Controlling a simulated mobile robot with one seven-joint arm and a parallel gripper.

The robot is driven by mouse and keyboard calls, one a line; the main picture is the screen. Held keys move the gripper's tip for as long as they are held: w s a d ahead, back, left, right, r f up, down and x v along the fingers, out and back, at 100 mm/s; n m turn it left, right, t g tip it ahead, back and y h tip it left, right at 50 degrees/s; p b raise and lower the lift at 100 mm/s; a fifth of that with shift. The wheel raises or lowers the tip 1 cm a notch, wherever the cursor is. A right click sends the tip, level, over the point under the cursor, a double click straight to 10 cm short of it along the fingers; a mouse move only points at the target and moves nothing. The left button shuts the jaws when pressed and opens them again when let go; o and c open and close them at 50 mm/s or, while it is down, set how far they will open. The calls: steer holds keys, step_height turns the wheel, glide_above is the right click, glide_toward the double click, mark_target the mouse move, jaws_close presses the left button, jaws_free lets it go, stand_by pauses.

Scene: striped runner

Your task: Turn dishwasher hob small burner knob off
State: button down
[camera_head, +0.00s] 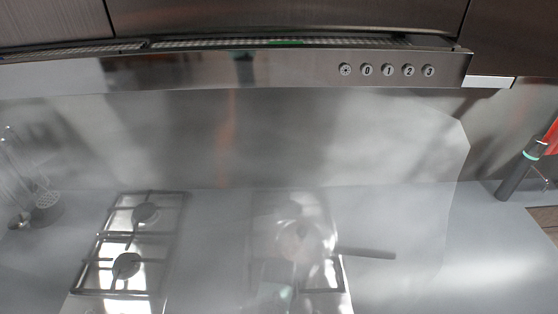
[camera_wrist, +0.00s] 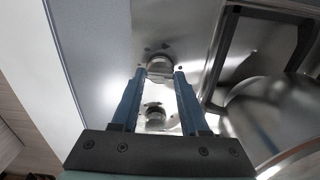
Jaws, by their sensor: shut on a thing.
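In the wrist view, my gripper (camera_wrist: 160,74) reaches over the steel hob with its two blue fingers on either side of a round metal knob (camera_wrist: 160,62). The fingers are closed on this knob at their tips. A second round knob (camera_wrist: 155,113) sits nearer the gripper's base, between the fingers in the picture. No markings on the knobs can be read. In the head view, the hob shows two gas burners on the left (camera_head: 127,264), under black grates. I cannot make out the gripper clearly in the head view.
A pan (camera_head: 295,238) with a dark handle stands on the right part of the hob; its rounded side shows in the wrist view (camera_wrist: 265,110). A range hood (camera_head: 200,70) with several round buttons hangs above. Utensils stand far left, and a dark cylinder (camera_head: 518,172) stands at right.

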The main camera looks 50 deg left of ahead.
steer(key=shift+c, duration=2)
jaws_free()
steer(key=shift+r, duration=0.1)
step_height(320, 180, up, 13)
steer(key=b, duration=0.1)
steer(key=shift+b, duration=0.35)
